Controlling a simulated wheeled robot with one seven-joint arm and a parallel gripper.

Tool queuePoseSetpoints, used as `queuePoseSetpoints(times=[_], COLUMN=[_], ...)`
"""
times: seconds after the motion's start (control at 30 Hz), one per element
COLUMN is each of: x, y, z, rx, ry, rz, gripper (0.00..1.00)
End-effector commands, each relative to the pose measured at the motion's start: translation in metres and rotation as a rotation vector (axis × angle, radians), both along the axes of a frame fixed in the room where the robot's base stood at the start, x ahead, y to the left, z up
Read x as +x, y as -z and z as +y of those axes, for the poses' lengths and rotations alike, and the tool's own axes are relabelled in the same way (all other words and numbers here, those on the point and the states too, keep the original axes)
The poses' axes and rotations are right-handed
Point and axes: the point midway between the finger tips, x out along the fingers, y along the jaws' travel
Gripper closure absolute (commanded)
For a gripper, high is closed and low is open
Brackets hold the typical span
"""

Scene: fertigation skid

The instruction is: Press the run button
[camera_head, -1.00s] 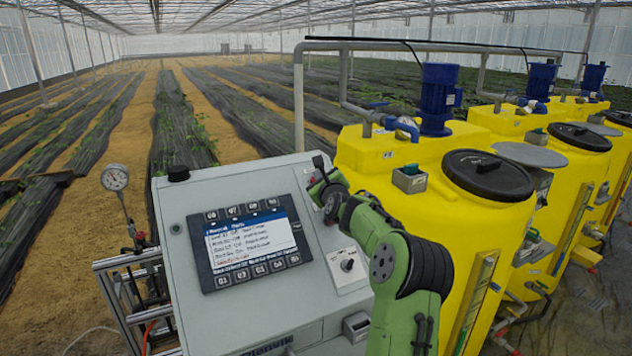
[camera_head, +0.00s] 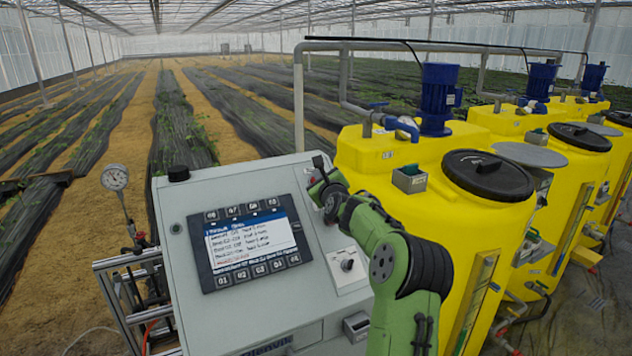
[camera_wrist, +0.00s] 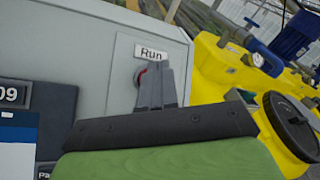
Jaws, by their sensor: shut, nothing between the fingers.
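The run button shows in the wrist view as a small red edge (camera_wrist: 141,76) below a white label reading "Run" (camera_wrist: 151,54). It sits on the sloped face of the grey control cabinet (camera_head: 172,222). My gripper (camera_wrist: 164,66) is shut and empty, with its fingertips over the button, hiding most of it. I cannot tell whether the tips touch the button or how far it is pressed. In the head view my green arm reaches to the upper right of the panel, and its end (camera_head: 318,172) hides the button there.
A display with keys (camera_head: 249,243) is left of my arm. A selector knob (camera_head: 347,265) is below my gripper. Yellow tanks (camera_head: 480,225) with black lids stand close on the right. A gauge (camera_head: 115,178) stands left of the cabinet. A black knob tops the cabinet.

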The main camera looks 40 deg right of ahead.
Motion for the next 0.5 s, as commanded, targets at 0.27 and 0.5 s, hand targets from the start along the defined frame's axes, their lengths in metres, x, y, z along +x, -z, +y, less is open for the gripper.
queuePoseSetpoints(times=[0.27, 0.5], x=[0.0048, 0.0049], y=[0.0063, 0.0061], z=[-0.0018, -0.0016], rx=[0.0, 0.0], ry=[0.001, 0.0], rz=[0.001, 0.0], gripper=[1.0, 1.0])
